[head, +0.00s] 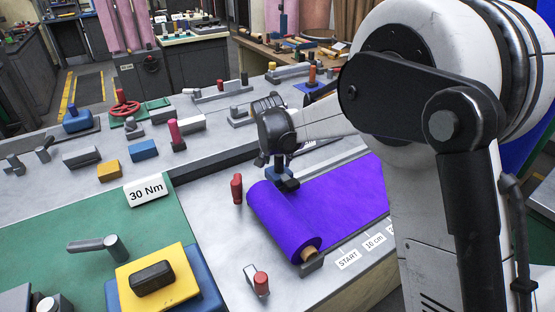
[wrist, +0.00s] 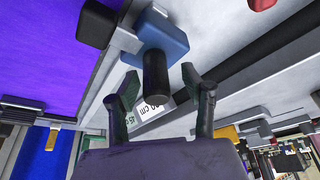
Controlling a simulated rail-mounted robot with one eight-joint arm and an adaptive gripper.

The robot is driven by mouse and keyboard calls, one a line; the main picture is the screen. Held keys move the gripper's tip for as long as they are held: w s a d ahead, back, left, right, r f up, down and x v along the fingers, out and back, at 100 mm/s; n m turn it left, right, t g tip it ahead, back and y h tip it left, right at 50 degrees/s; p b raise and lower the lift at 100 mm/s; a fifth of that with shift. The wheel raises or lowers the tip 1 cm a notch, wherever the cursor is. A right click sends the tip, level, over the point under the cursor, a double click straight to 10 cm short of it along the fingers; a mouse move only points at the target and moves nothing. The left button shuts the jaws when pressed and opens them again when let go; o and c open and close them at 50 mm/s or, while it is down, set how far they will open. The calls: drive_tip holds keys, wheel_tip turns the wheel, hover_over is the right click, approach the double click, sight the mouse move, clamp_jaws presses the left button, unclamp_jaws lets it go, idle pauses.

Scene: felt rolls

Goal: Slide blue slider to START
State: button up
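The blue slider (head: 283,174) sits at the far end of the purple felt roll (head: 285,215) in the head view. In the wrist view the slider (wrist: 165,38) is a blue block with a black knob (wrist: 156,75) pointing toward me. My gripper (wrist: 160,82) is open, with one finger on each side of the knob and visible space between. In the head view my gripper (head: 280,156) is just above the slider, its fingertips hard to make out. The START label (head: 347,260) lies on the near bench edge, right of the roll's near end.
A 10 cm label (head: 375,242) follows START along the edge. Red-handled parts (head: 237,188) and (head: 261,284) stand left of the roll. A yellow block (head: 158,278) with a black piece and a 30 Nm sign (head: 147,190) are further left.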

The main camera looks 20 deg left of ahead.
drive_tip(key=shift+d, duration=0.1)
drive_tip(key=v, duration=1.2)
drive_tip(key=s+d+r, duration=0.3)
drive_tip(key=s+d, duration=0.1)
drive_tip(key=d, duration=0.4)
drive_tip(key=s+d+r+t, duration=0.1)
drive_tip(key=s+d+r, duration=0.2)
drive_tip(key=d, duration=0.5)
drive_tip(key=s+d+r, duration=0.3)
drive_tip(key=s+d, duration=0.1)
drive_tip(key=d, duration=0.4)
drive_tip(key=s+d+f+t, duration=0.1)
drive_tip(key=s+d+f, duration=0.2)
drive_tip(key=s+d, duration=0.4)
drive_tip(key=s+d+f, duration=0.3)
drive_tip(key=s+d, duration=0.5)
drive_tip(key=s, duration=0.4)
drive_tip(key=shift+s+t, duration=0.2)
drive_tip(key=shift+t, duration=0.2)
